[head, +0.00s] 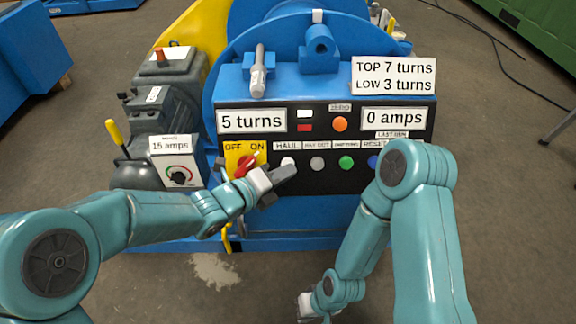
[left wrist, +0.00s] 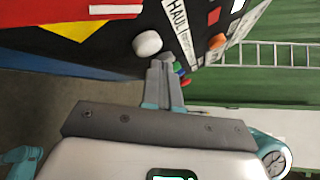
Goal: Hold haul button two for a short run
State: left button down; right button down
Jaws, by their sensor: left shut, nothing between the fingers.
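The white button under the HAUL label (head: 288,161) is on the black front panel of the blue winch. It also shows as a white knob in the left wrist view (left wrist: 147,43). My left gripper (head: 287,174) is shut and empty, just below and in front of this button. In the left wrist view its fingertips (left wrist: 163,62) are beside the button, with a small gap seeming to show. My right gripper (head: 306,304) hangs low at the bottom, away from the panel; its fingers are too small to read.
The display reads 5 turns (head: 252,121), the other 0 amps (head: 397,118). A sign (head: 394,76) says top 7, low 3 turns. A red OFF/ON switch (head: 246,165) is left of HAUL; grey (head: 317,163) and green (head: 346,162) buttons are right. My right arm covers the panel's right end.

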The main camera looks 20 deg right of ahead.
pick_arm(q)
jog(key=shift+w+d+f+b, duration=0.15)
jog(key=shift+w+f+b, duration=0.2)
jog(key=shift+w, duration=0.25)
dwell(0.7)
dwell(3.4)
jog(key=shift+s+a+r+b, duration=0.1)
jog(key=shift+s+r+b, duration=0.15)
jog(key=shift+s, duration=0.15)
jog(key=shift+s+a+r+b, duration=0.15)
jog(key=shift+s+b, duration=0.1)
jog(key=shift+s, duration=0.15)
jog(key=s, duration=0.1)
jog(key=s+r+b, duration=0.1)
jog(key=s, duration=0.1)
jog(key=s+a+r+b, duration=0.1)
jog(key=shift+s+r, duration=0.15)
jog(key=shift+a, duration=0.1)
